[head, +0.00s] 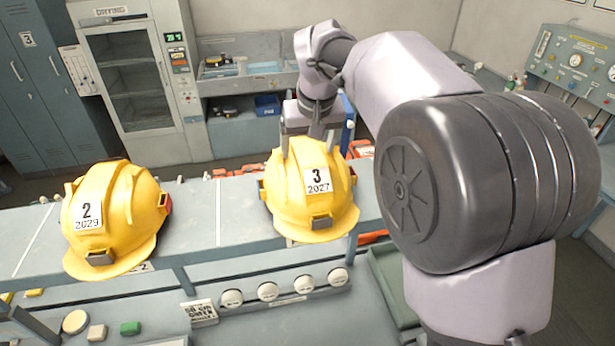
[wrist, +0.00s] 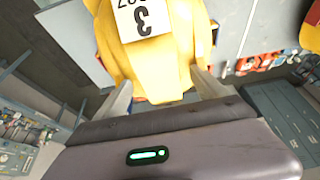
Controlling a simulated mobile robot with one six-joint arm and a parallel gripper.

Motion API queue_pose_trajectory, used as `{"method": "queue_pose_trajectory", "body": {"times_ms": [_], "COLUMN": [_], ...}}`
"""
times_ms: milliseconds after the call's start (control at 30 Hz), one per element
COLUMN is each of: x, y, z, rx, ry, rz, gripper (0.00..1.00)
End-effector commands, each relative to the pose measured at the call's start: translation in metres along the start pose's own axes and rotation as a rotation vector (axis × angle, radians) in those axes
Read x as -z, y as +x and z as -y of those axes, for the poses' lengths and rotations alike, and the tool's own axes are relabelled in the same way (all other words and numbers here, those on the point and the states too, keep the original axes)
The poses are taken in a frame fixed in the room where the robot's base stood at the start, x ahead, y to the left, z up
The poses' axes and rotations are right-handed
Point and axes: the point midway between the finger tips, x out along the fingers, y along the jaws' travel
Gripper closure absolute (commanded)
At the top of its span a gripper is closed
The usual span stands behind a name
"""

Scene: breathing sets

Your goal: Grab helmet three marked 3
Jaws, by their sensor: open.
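Helmet three (head: 318,212) is yellow with a white label reading 3 and 2027. It stands upright on the grey shelf (head: 200,207) in the middle of the head view. In the wrist view the same helmet (wrist: 180,62) fills the top centre, its label upside down. My gripper (head: 307,143) is at the top of this helmet, with its fingers apart on either side of the crown. In the wrist view the two fingers of my gripper (wrist: 162,92) flank the yellow shell. I cannot tell whether they touch it.
A second yellow helmet (head: 115,218), marked 2 and 2029, stands on the shelf to the left, with a gap between. A drying cabinet (head: 135,72) and a counter (head: 245,85) are behind. A gauge panel (head: 578,62) is at the right. Round white knobs (head: 268,291) line the panel below.

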Motion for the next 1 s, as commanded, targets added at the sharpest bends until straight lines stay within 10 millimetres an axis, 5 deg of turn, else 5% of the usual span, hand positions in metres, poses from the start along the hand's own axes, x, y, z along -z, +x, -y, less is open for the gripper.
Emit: {"method": "queue_pose_trajectory", "body": {"times_ms": [33,467,1000], "x": [0.000,0.000,0.005], "y": [0.000,0.000,-0.012], "z": [0.000,0.000,0.000], "rx": [0.000,0.000,-0.001], "ry": [0.000,0.000,-0.001], "rz": [0.000,0.000,-0.002], "gripper": [0.18,1.00,1.00]}}
